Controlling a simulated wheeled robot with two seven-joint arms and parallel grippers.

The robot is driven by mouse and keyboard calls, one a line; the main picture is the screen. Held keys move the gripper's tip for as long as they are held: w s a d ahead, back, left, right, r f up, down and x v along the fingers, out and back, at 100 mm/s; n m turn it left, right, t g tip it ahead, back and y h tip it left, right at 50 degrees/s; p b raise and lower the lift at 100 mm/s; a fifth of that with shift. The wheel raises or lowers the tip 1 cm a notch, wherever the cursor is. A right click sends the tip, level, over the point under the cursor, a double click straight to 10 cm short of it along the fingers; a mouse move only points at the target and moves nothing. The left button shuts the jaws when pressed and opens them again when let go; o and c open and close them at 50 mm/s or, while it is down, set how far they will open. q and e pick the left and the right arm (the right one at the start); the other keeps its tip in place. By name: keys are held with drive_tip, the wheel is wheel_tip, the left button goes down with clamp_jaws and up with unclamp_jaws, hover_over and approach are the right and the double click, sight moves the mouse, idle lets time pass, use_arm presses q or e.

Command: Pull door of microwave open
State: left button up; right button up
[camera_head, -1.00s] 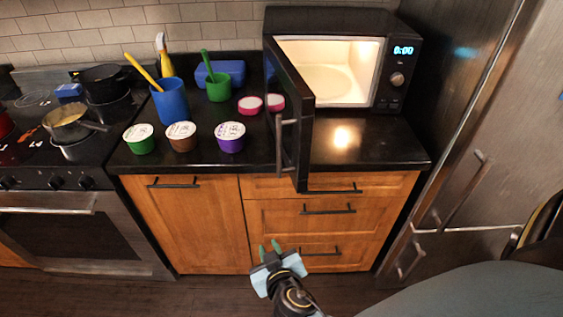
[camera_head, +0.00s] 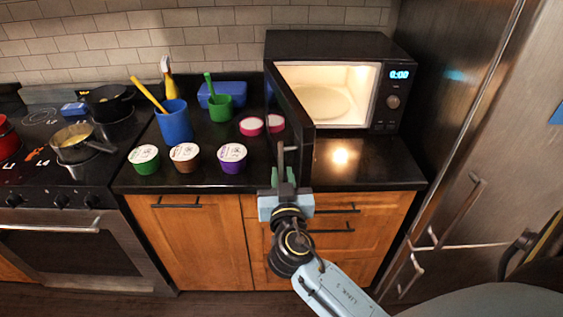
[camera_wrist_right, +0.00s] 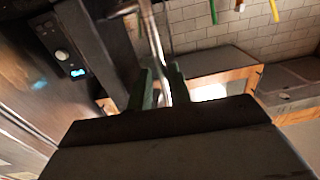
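The black microwave (camera_head: 335,43) stands on the counter with its lit interior showing. Its door (camera_head: 298,140) is swung out toward me, hinged at the left and standing well open. The metal door handle (camera_head: 281,155) is on the door's outer left face. My right gripper (camera_head: 283,177) is at the lower end of the handle. In the right wrist view its green fingers (camera_wrist_right: 163,88) stand apart on either side of the handle bar (camera_wrist_right: 155,45). They look open; contact is not clear. My left gripper is not in view.
Several cups, including a blue one (camera_head: 175,122) and a green one (camera_head: 220,107), stand left of the door. Lidded pots (camera_head: 232,157) line the counter front. A stove (camera_head: 60,150) is at left, a steel fridge (camera_head: 470,150) at right. The counter before the microwave is clear.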

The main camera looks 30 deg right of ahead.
drive_tip(key=shift+x, duration=1.75)
clamp_jaws()
drive_tip(key=shift+f, duration=0.1)
